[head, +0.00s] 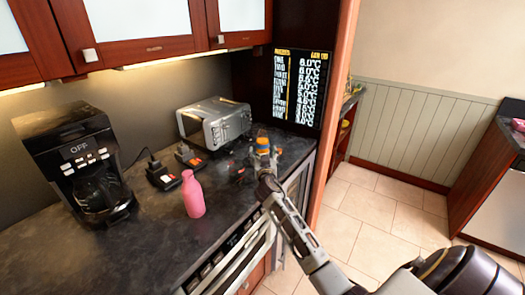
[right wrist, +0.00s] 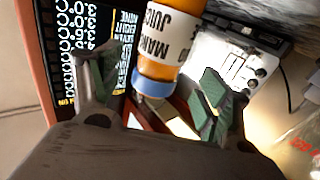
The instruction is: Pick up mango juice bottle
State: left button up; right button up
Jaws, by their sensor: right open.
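The mango juice bottle (right wrist: 163,48) is orange with a white label and a pale blue band at its near end. In the right wrist view it lies between the two green-padded fingers of my open right gripper (right wrist: 157,80), and a gap shows on the right side. In the head view only a small orange part of the bottle (head: 262,142) shows at the fingers of my right gripper (head: 264,158), above the counter's right part. The rest of it is hidden by the gripper. My left gripper is not in view.
A pink bottle (head: 192,195) stands on the dark counter (head: 150,235). A coffee maker (head: 80,165) is at the left and a silver toaster (head: 213,122) behind. Black devices (head: 163,174) lie between them. A dark screen (head: 296,88) stands at the back right.

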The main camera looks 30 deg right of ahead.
aim_at(263, 151)
jog(key=shift+w+d+r, duration=0.1)
jog(key=shift+w+d, duration=0.1)
jog(key=shift+w, duration=0.15)
jog(key=shift+p+x, duration=0.45)
jog(key=shift+x, duration=0.6)
jog(key=shift+w+d, duration=0.3)
jog(key=shift+w, duration=0.2)
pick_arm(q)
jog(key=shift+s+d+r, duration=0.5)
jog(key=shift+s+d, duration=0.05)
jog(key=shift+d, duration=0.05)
pick_arm(e)
jog(key=shift+w+d, duration=0.2)
jog(key=shift+w, duration=0.2)
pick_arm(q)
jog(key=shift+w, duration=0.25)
pick_arm(e)
jog(key=shift+c, duration=0.5)
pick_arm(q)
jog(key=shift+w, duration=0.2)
pick_arm(e)
jog(key=c, duration=1.3)
jog(key=shift+r, duration=0.1)
